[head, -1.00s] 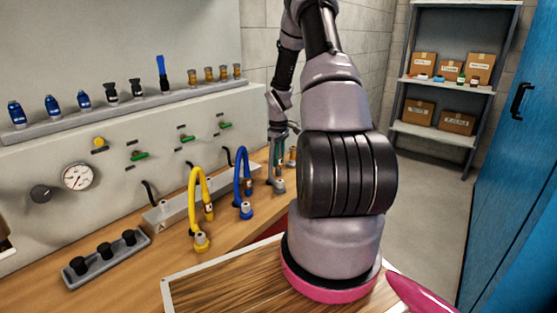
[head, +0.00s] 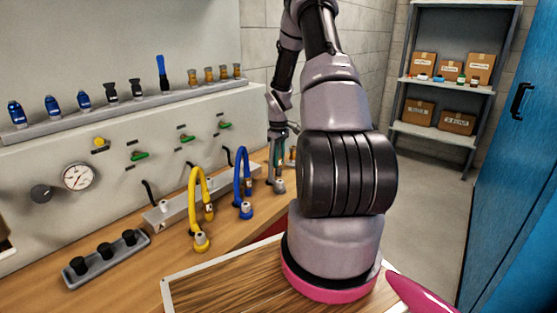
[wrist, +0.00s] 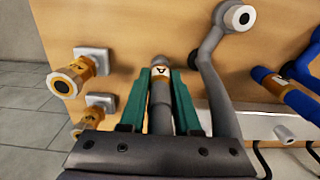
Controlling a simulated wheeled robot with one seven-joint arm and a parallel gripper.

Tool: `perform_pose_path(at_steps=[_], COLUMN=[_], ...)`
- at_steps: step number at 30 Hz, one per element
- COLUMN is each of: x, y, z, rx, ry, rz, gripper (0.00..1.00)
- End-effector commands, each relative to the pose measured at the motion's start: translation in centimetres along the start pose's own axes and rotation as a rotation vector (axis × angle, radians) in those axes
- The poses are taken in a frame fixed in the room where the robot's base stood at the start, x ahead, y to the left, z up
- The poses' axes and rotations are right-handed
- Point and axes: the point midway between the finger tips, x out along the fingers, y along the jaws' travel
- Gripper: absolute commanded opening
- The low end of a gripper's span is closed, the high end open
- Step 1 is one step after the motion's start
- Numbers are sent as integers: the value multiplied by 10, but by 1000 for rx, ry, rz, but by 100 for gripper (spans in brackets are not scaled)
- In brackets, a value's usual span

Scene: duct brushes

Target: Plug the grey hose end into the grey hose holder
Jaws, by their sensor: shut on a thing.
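My gripper (wrist: 160,90) has green fingers and is shut on the grey hose end (wrist: 161,98), a grey tube with an orange-brass collar that points away from the wrist. A grey curved piece with a pale ring and dark centre (wrist: 240,18), seemingly the grey hose holder, stands right of it in the wrist view. The held end appears apart from that ring. In the head view, the grey holder (head: 278,185) shows small on the bench below my gripper (head: 287,146), where the hose end is hard to make out.
A blue hose (head: 242,165) and a yellow hose (head: 193,180) stand to the left on the bench. Brass fittings on pale square bases (wrist: 72,80) lie left of my gripper in the wrist view. A wall panel with a gauge (head: 78,177) rises behind the bench.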

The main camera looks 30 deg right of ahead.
Motion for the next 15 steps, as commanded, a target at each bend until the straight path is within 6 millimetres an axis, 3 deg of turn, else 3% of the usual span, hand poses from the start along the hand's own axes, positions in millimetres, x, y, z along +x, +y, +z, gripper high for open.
perform_pose_path(at_steps=[11, 12, 15], x=[8, 8, 8], y=[0, 0, 0], z=[0, 0, 0], rx=[0, 1, 0], ry=[0, 0, 0], rz=[0, 0, 0], gripper=[0, 35, 66])
